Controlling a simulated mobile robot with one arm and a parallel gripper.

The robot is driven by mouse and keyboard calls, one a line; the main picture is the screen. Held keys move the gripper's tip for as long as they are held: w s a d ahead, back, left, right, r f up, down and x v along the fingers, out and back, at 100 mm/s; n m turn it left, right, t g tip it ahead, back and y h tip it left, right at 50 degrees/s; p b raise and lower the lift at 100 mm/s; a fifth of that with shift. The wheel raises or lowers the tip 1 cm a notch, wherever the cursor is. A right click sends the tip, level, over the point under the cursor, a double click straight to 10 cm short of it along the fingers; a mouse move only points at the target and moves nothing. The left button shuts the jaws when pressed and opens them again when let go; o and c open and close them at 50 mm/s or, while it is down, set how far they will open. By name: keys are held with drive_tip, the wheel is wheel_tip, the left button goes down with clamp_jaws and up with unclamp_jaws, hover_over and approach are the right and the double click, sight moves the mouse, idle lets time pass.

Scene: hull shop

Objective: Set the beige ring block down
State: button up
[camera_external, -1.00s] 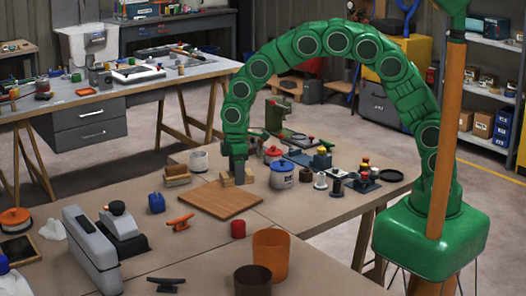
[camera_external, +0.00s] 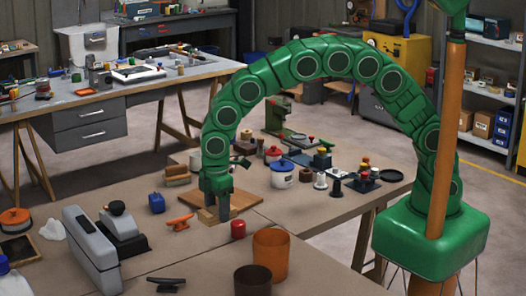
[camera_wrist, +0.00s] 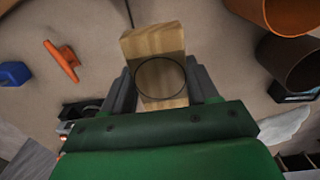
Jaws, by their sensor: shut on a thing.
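The beige ring block (camera_wrist: 153,42) is a pale wooden block with a thin dark circle seen over it in the wrist view. My gripper (camera_wrist: 161,88) has a finger on each side of it and is shut on it. In the external view my gripper (camera_external: 215,207) points down over the workbench, with the block (camera_external: 207,216) low between its fingers near the brown board (camera_external: 240,203). The arm hides part of the board. I cannot tell whether the block touches the surface below.
An orange clamp-like piece (camera_external: 180,222) and a blue block (camera_external: 156,203) lie left of my gripper. A red can (camera_external: 238,229), an orange cup (camera_external: 270,254) and a dark brown cup (camera_external: 252,281) stand nearer the camera. Stacked wooden blocks (camera_external: 177,175) sit behind.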

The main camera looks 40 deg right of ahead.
drive_tip(key=w+a+f, duration=0.4)
drive_tip(key=a, duration=0.3)
hover_over(176, 258)
drive_tip(key=s+d, duration=0.1)
wheel_tip(176, 258, down, 4)
drive_tip(key=shift+w+a+f, duration=0.3)
drive_tip(key=shift+a+f, duration=0.2)
drive_tip(key=shift+f, duration=1.75)
drive_tip(key=shift+f, duration=0.1)
drive_tip(key=o, duration=1.1)
wheel_tip(176, 258, up, 12)
drive_tip(key=shift+r, duration=0.15)
